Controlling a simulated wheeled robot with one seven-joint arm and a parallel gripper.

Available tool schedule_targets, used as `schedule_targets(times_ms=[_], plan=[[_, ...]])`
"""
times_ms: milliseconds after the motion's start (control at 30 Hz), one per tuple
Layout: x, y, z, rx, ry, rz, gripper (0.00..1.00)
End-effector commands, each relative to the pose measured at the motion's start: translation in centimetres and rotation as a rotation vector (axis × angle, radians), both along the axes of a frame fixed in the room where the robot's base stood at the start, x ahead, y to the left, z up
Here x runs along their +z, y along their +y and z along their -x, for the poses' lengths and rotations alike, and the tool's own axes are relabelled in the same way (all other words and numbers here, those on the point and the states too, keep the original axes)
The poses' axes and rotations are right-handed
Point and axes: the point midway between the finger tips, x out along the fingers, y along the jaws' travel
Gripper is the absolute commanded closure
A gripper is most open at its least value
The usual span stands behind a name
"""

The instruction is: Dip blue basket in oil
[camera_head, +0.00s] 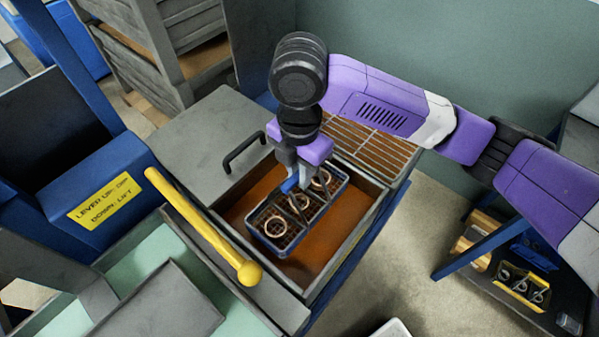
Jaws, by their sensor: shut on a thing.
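The blue basket (268,244) hangs from my gripper (291,183), inside the outline of the open tank. It is a rectangular mesh basket with a dark handle, and several metal rings (273,227) lie in it. My gripper is shut on the basket's handle from above; the fingertips are partly hidden. The oil (335,230) is brown-orange and shows around the basket in the tank (363,238). I cannot tell whether the basket's bottom touches the oil.
A grey lid (205,135) with a black handle (243,151) lies left of the opening. A wire rack (370,143) is behind it. A yellow lever (200,225) stands close on the left, by a blue machine (55,165). A dark side table (530,285) is at right.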

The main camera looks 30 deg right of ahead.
Motion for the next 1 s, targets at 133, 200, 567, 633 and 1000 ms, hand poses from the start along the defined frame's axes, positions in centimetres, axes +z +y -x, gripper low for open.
schedule_targets(times_ms=[133,200,567,633,1000], plan=[[1.1,0.0,0.0,0.0,-0.002,-0.001,1.0],[1.4,0.0,0.0,0.0,-0.002,-0.001,1.0],[3.2,0.0,0.0,0.001,-0.001,0.0,1.0],[3.5,0.0,0.0,0.001,-0.001,0.0,1.0],[5.4,0.0,0.0,0.001,-0.002,-0.001,1.0]])
